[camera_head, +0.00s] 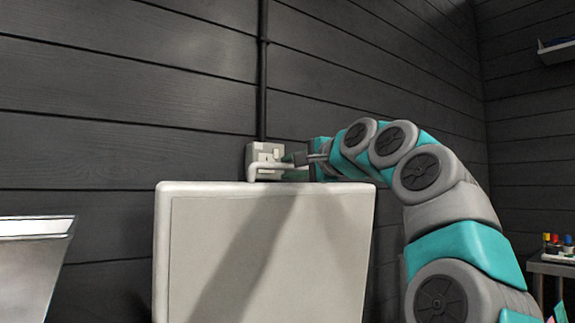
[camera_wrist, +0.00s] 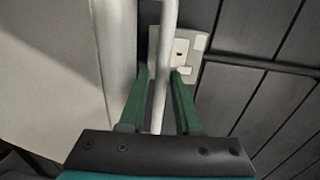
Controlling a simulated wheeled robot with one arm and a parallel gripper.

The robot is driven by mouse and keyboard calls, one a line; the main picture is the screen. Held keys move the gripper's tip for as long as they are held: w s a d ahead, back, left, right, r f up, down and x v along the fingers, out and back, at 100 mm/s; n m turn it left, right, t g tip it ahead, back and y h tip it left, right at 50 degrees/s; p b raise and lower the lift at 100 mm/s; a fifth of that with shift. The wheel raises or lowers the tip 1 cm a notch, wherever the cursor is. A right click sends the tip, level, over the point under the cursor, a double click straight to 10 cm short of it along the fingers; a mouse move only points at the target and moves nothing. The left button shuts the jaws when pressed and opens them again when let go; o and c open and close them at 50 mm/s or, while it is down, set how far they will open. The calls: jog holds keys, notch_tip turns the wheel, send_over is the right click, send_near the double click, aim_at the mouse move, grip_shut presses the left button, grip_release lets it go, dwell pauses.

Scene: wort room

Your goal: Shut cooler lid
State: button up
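The cooler lid (camera_head: 270,255) is a pale, upright panel standing wide open in front of the dark wall. It also shows in the wrist view as a pale panel (camera_wrist: 50,65) at the left. A thin white handle bar (camera_head: 275,167) sits at its top edge; in the wrist view the bar (camera_wrist: 169,25) runs down between my fingers. My gripper (camera_head: 293,159) is at the lid's top edge. In the wrist view its green fingers (camera_wrist: 161,72) are apart, one on each side of the bar, with small gaps visible. The cooler's body is out of view.
A pale wall box (camera_head: 263,152) with a dark vertical conduit (camera_head: 262,80) is just behind the lid's top, close to my fingertips. A metallic bin (camera_head: 35,255) stands at the left. A side table (camera_head: 550,266) with small colored items is at the right.

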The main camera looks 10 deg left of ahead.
jog(key=shift+w+a, duration=0.35)
jog(key=shift+a, duration=0.1)
grip_shut()
jog(key=shift+f, duration=0.1)
dwell(1.1)
